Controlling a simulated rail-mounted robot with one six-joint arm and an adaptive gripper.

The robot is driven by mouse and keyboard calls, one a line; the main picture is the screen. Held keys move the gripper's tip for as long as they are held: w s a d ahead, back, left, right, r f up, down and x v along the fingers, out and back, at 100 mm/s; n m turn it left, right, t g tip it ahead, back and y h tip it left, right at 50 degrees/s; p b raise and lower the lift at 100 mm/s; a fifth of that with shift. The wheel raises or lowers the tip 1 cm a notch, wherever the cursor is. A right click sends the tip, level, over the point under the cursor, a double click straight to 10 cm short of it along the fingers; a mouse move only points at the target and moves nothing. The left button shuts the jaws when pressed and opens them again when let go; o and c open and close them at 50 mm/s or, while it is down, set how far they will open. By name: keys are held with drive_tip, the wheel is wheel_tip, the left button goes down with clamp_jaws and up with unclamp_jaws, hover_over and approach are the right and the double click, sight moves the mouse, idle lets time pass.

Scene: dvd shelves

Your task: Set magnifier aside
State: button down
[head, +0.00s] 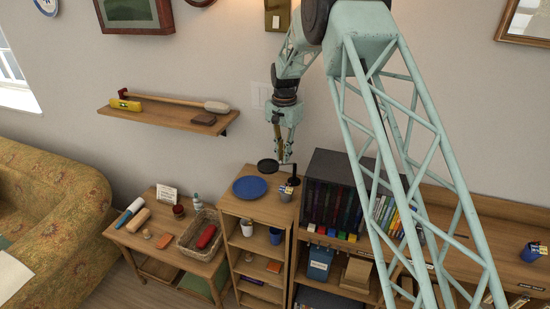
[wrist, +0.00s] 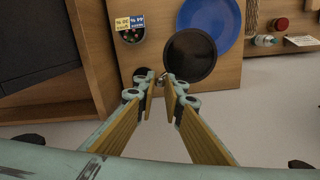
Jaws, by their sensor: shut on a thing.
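The magnifier is a dark round disc (head: 267,166) with a thin stem running right to my gripper (head: 285,158) in the head view. In the wrist view its dark disc (wrist: 190,55) lies just beyond the tips of my gripper (wrist: 160,80), which are shut on its stem. The magnifier is held above the top of the narrow wooden shelf (head: 231,208). Part of the stem is hidden between the fingers. In the wrist view the disc overlaps the edge of a blue plate (wrist: 222,22).
The blue plate (head: 250,187) and a cup with small cards (head: 286,192) stand on the shelf top. A dark DVD case (head: 330,168) rises at the right. A lower side table (head: 150,240) with a basket (head: 190,245) is at the left. A wall shelf (head: 160,115) hangs behind.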

idle(0.4)
drive_tip(key=c, duration=2.7)
unclamp_jaws()
drive_tip(key=shift+r, duration=0.1)
drive_tip(key=shift+r, duration=5.9)
